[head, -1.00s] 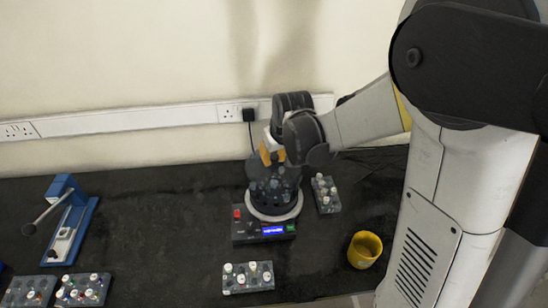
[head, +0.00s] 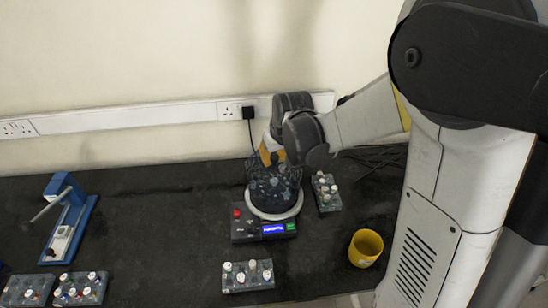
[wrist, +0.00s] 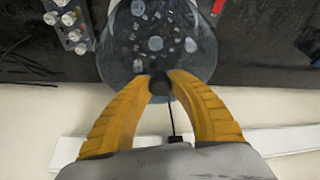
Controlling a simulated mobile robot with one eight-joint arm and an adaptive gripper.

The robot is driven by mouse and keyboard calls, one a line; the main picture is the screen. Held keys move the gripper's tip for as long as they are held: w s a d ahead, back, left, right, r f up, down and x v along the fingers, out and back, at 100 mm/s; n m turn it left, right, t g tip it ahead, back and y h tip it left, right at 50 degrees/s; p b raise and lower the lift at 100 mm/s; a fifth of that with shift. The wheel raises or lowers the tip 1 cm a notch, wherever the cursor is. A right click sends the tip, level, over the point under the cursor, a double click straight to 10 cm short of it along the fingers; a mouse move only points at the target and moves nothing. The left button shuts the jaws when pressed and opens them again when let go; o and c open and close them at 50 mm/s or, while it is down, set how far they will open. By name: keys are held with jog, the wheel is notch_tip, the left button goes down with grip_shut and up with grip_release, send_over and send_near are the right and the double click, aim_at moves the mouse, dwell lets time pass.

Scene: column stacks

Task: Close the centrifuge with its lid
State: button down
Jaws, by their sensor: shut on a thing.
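The centrifuge (head: 270,226) stands on the black bench, with a red button, a lit blue display and a pale ring around its bowl. Its clear, dark-tinted lid (head: 264,168) is at the back of the bowl and looks tilted up. The lid (wrist: 190,50) fills the upper middle of the wrist view, and tubes show through it. My gripper (head: 268,155) is above the back of the centrifuge. In the wrist view its orange fingers (wrist: 158,84) are shut on a dark knob at the lid's edge. My wrist hides part of the lid in the head view.
A tube rack (head: 326,193) stands close to the centrifuge's right, and another (head: 248,276) lies in front. A yellow cup (head: 366,248) is at front right. A blue press-like device (head: 68,215) and more racks (head: 80,290) are at left. Bench between is clear.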

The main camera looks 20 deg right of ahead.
jog(key=shift+f+b, duration=2.65)
jog(key=shift+f, duration=0.6)
jog(key=c, duration=0.7)
grip_release()
jog(key=shift+o, duration=0.2)
jog(key=shift+r, duration=0.1)
jog(key=shift+r+p, duration=2.3)
jog(key=shift+r, duration=0.65)
